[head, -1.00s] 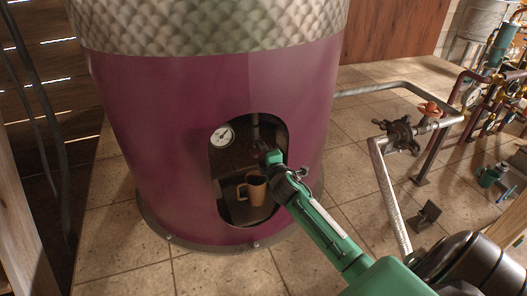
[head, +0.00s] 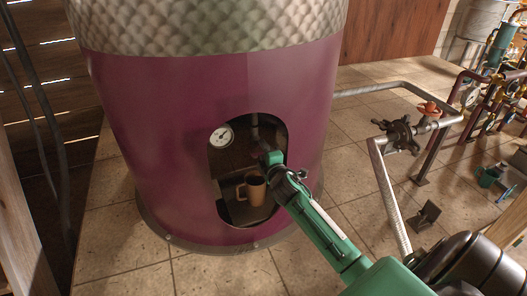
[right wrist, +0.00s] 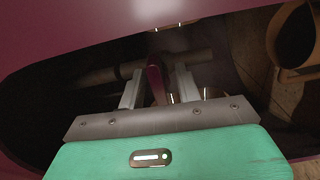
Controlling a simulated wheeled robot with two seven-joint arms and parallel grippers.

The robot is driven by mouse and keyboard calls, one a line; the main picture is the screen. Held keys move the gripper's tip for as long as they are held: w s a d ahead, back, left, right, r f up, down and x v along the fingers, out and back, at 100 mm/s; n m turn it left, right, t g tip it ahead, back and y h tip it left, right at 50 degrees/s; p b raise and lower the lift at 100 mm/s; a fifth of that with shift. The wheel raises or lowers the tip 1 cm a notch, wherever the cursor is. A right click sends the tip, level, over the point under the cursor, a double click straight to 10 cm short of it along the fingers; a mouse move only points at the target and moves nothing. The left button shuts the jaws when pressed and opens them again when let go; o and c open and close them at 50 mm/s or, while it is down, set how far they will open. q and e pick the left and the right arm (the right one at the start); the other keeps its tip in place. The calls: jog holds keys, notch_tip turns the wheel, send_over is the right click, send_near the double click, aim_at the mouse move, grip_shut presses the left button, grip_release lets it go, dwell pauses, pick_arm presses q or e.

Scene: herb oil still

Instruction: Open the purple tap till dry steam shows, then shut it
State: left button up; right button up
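The purple tap's lever (right wrist: 155,80) stands between the two fingers of my right gripper (right wrist: 160,88) in the right wrist view. The fingers are apart, with a gap visible on the lever's right side; whether the left finger touches it I cannot tell. In the head view my right gripper (head: 272,158) reaches into the dark opening of the large purple drum (head: 140,150) and hides most of the tap. A brown mug (head: 254,190) stands upright inside the opening below the gripper. No steam shows. My left gripper is not in view.
A round dial gauge (head: 221,137) sits at the upper left of the opening. The drum's edge closely surrounds my right gripper. A grey pipe with a dark valve (head: 400,133) stands to the right on the tiled floor. More pipework is at the far right.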

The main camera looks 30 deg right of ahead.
jog(key=b+v, duration=0.3)
jog(key=v, duration=1.1)
jog(key=shift+d, duration=0.1)
dwell(0.3)
